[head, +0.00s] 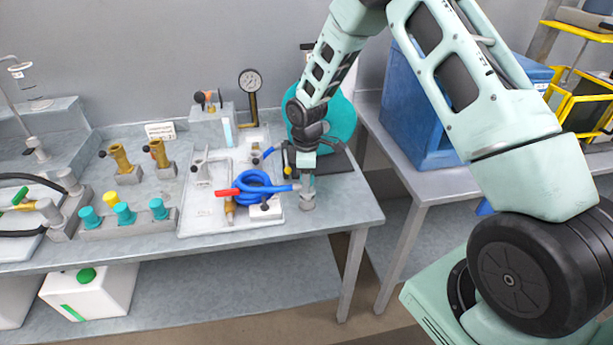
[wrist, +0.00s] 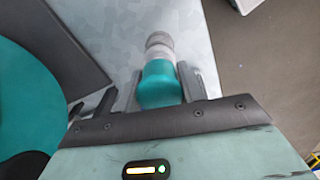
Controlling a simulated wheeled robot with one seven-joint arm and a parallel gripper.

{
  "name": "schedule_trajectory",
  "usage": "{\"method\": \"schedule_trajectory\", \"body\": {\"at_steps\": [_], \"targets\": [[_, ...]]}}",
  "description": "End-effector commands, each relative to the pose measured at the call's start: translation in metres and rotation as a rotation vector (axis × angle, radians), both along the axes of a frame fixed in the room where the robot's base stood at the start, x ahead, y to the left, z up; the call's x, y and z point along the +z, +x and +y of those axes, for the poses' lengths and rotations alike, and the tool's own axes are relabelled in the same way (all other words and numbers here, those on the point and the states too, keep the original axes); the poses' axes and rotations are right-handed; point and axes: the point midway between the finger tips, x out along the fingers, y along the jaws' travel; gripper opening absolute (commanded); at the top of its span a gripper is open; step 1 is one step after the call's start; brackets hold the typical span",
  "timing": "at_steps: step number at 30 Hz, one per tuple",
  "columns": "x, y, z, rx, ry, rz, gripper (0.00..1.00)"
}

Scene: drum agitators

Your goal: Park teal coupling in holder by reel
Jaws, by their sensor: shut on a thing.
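My gripper (head: 307,180) points down over the right end of the bench, just in front of the teal reel (head: 342,125). In the wrist view my gripper (wrist: 160,90) is shut on the teal coupling (wrist: 159,84), with a finger on each side of it. A pale band and a grey rounded fitting (wrist: 158,40) lie in line beyond the coupling. In the head view a small grey fitting (head: 307,201) shows at the bench top under my gripper. I cannot tell whether it is the holder or the coupling's end, nor whether the coupling is seated.
A pale tray (head: 205,222) with a coiled blue hose (head: 258,188) lies left of my gripper. Further left is a grey rack (head: 130,228) with several teal caps. A pressure gauge (head: 250,84) stands behind. A blue bin (head: 422,125) stands on the right-hand table.

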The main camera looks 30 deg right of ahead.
Motion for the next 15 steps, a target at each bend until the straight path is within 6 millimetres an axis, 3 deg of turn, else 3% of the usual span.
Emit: {"method": "schedule_trajectory", "body": {"at_steps": [15], "targets": [[-0.0092, 0.0003, 0.0, 0.0, -0.001, -0.001, 0.05]]}}
